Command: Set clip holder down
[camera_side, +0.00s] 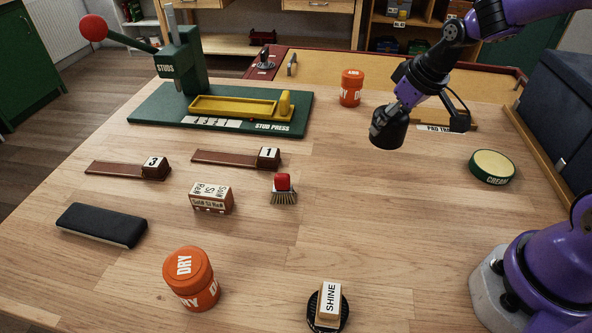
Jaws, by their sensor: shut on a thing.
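My gripper (388,112) is at the end of my purple and dark arm, at the upper right of the side view. Its fingers are small, dark and hard to make out. It is shut on a dark, round, cup-like thing, which I take to be the clip holder (388,132). The holder is slightly tilted and is over the right half of the wooden table. I cannot tell whether its underside touches the tabletop.
A tray marked PRO TRA (434,128) is just right of the holder. An orange DRY jar (350,88) is behind it, and a CREAM tin (492,167) is to the right. The green stud press (180,62) is at far left. The table's middle (390,220) is clear.

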